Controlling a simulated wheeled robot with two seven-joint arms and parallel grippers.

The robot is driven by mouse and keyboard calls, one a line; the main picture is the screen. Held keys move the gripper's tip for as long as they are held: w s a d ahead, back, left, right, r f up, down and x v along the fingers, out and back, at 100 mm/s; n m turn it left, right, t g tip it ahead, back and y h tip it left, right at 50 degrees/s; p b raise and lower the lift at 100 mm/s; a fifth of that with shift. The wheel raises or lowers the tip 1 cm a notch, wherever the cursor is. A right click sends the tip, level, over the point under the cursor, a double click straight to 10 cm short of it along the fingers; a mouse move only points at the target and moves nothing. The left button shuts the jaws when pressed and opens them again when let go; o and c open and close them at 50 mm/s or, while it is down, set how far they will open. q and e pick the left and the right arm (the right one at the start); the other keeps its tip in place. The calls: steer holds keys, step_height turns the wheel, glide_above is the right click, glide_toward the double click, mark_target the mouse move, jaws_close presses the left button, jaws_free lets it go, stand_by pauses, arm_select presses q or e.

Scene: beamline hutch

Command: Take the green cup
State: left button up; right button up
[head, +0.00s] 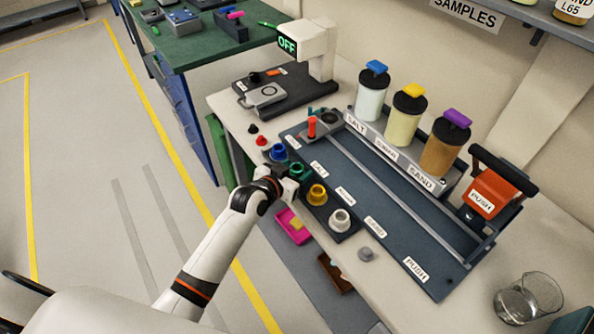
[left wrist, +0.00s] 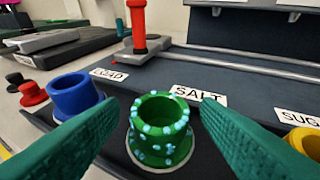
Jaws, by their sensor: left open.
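The green cup (left wrist: 158,142) stands upright in the dark tray, speckled with light-blue dots, near the SALT label. In the head view the green cup (head: 298,169) is partly hidden by my left gripper (head: 290,182). In the left wrist view the two green fingers of my left gripper (left wrist: 160,104) are apart, one on each side of the cup. The cup shows between them; I cannot tell whether either finger touches it. My right gripper is not in view.
A blue cup (left wrist: 76,96) stands left of the green one; a yellow cup (head: 317,194) and a white cup (head: 340,220) stand in the same row. A red-handled lever (head: 312,127) rises behind. Salt, sugar and sand dispensers (head: 406,113) stand further back.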

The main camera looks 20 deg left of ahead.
arm_select(q)
steer(key=c, duration=1.1)
steer(key=shift+r, duration=0.1)
